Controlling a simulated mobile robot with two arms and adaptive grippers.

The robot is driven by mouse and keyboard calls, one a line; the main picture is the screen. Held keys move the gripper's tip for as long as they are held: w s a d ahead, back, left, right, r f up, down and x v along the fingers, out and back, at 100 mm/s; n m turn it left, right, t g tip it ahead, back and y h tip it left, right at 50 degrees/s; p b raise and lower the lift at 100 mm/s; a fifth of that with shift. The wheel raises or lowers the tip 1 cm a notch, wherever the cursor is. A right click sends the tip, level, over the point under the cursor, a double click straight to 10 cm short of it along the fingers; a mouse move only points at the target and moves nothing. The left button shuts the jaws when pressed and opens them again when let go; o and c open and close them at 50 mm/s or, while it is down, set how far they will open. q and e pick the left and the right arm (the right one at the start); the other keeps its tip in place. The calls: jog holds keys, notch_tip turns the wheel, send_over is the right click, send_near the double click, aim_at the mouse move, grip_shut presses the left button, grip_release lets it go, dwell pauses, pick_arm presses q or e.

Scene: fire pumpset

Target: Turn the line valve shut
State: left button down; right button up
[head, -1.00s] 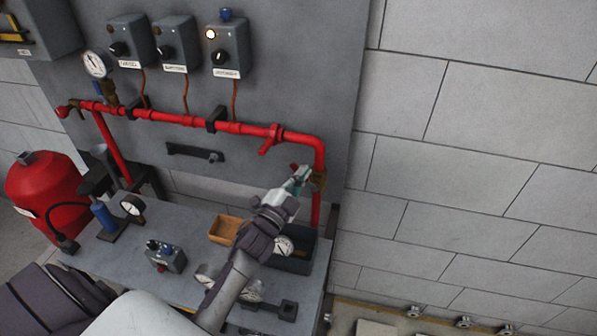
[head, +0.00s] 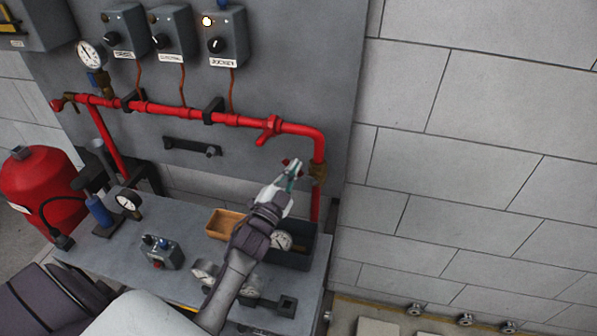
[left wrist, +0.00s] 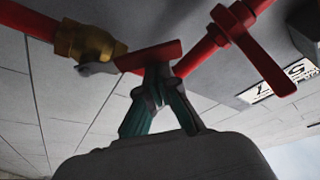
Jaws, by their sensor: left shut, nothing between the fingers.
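The line valve has a brass body (head: 318,172) on the red pipe's vertical drop at the right. In the left wrist view the brass body (left wrist: 85,42) is at the upper left, with a red lever (left wrist: 148,56) reaching right from it. The lever's red end (head: 286,162) shows just beside my fingertips in the head view. My left gripper (head: 296,166) is shut with nothing between its fingers. Its tips (left wrist: 158,72) are right at the lever's underside and seem to touch it. My right gripper is not in view.
A red pipe (head: 180,112) runs along the grey panel, with a red-handled fitting (head: 268,130) left of the elbow. Below are a grey bench (head: 110,250), an orange tray (head: 224,222) and a dark bin (head: 300,262). The wall at right is clear.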

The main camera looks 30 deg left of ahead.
pick_arm(q)
jog(key=shift+s+a+f+n+y+b, duration=0.2)
jog(key=shift+a+f+n+y+b, duration=0.1)
jog(key=shift+a+f+n+b, duration=0.5)
jog(key=shift+f, duration=0.2)
